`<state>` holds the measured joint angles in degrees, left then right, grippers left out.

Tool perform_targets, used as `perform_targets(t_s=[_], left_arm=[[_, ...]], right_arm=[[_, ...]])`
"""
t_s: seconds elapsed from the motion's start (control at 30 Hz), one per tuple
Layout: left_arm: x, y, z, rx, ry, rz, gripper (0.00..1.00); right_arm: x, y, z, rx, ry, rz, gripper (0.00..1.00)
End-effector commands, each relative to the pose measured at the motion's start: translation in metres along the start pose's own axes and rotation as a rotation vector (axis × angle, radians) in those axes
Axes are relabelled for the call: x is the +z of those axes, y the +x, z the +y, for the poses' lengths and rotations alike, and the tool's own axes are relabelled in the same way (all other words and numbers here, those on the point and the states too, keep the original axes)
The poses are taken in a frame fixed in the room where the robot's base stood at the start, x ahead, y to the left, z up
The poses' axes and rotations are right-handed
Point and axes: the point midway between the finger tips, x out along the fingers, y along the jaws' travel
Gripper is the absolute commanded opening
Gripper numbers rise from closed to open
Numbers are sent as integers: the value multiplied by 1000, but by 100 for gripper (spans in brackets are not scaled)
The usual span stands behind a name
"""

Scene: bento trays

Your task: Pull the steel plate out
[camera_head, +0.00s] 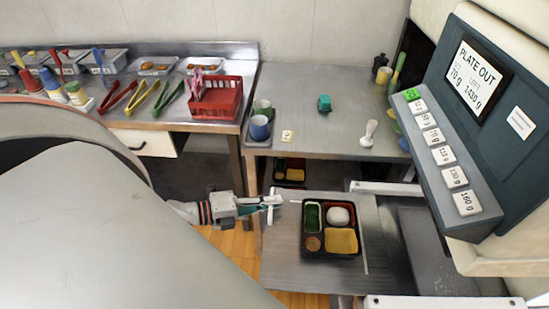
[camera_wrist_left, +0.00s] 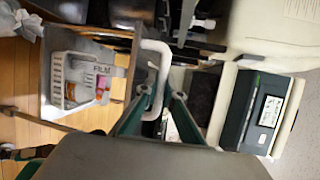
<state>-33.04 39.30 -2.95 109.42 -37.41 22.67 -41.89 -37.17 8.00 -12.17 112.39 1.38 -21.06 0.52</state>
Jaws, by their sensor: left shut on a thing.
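The steel plate (camera_head: 285,268) extends out to the left of the dark machine. A black bento tray (camera_head: 330,257) sits on it, holding green food, a white mound, a yellow piece and a brown round piece. My left gripper (camera_head: 268,203) is at the plate's left edge, shut on the white handle (camera_head: 276,200). In the left wrist view, the white bent handle (camera_wrist_left: 163,66) passes between the fingers of my left gripper (camera_wrist_left: 155,100). My right gripper is not in view.
The machine's panel (camera_head: 478,77) reads "PLATE OUT" above several gram buttons. A steel table (camera_head: 330,135) with cups stands behind. Another counter holds tongs and a red basket (camera_head: 215,100). In the left wrist view, a white basket (camera_wrist_left: 58,80) marked "FILM" stands low.

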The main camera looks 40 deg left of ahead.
Motion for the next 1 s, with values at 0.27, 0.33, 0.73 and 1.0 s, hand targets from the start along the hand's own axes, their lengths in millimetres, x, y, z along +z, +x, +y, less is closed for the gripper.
perform_targets(t_s=[0.27,0.33,0.73,1.0], left_arm=[[0,0,0,-1,0,-1,16],[0,0,0,0,0,-1,16],[0,-18,1,2,-3,-1,16],[0,-68,2,4,-3,-2,16]], right_arm=[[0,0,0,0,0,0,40],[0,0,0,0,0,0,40],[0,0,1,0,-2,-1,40],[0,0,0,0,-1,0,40]])
